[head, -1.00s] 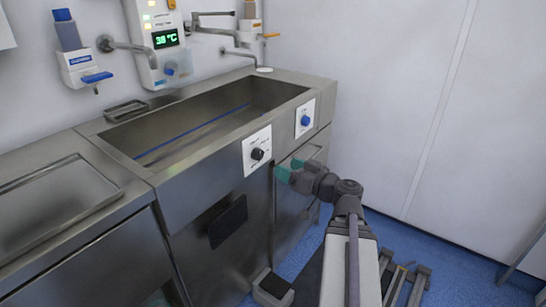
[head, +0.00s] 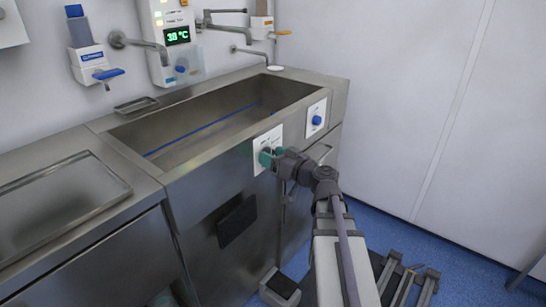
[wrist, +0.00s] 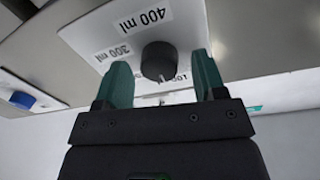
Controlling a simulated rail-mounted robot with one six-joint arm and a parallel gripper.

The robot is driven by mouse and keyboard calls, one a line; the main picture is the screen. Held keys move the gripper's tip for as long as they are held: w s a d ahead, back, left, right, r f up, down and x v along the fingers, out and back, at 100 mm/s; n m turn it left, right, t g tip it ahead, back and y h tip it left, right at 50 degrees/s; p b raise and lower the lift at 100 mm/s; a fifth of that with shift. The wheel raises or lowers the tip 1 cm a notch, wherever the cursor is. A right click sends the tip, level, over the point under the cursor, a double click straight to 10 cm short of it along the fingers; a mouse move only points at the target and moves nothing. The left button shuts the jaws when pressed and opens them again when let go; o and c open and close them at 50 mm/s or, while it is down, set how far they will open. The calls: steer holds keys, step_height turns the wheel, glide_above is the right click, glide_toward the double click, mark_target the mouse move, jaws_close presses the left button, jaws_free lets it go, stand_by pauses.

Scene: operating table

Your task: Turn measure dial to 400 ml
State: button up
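The measure dial is a black round knob (wrist: 159,62) on a white plate (wrist: 88,38) on the sink front. In the wrist view the plate shows a "400 ml" label (wrist: 146,18), a "300 ml" label (wrist: 112,51) and a partly hidden label (wrist: 182,78). My gripper (wrist: 161,68) is open, with one teal finger on each side of the knob and a small gap showing on both sides. In the head view my gripper (head: 268,156) is at the plate (head: 262,142) and covers most of the knob. I cannot tell where the knob points.
A second dial, blue (head: 317,120), is on its own plate to the right; it also shows in the wrist view (wrist: 22,99). The steel sink (head: 190,131) lies above the dials. A dark panel (head: 237,221) is below left. Taps and dispensers are on the wall.

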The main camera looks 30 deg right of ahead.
steer(key=c, duration=0.9)
steer(key=shift+m, duration=0.4)
steer(key=m+y, duration=0.1)
steer(key=m, duration=1.5)
steer(key=m+g+y, duration=0.1)
steer(key=m, duration=1.6)
steer(key=shift+d+f, duration=0.1)
steer(key=shift+f, duration=0.05)
steer(key=shift+m, duration=0.4)
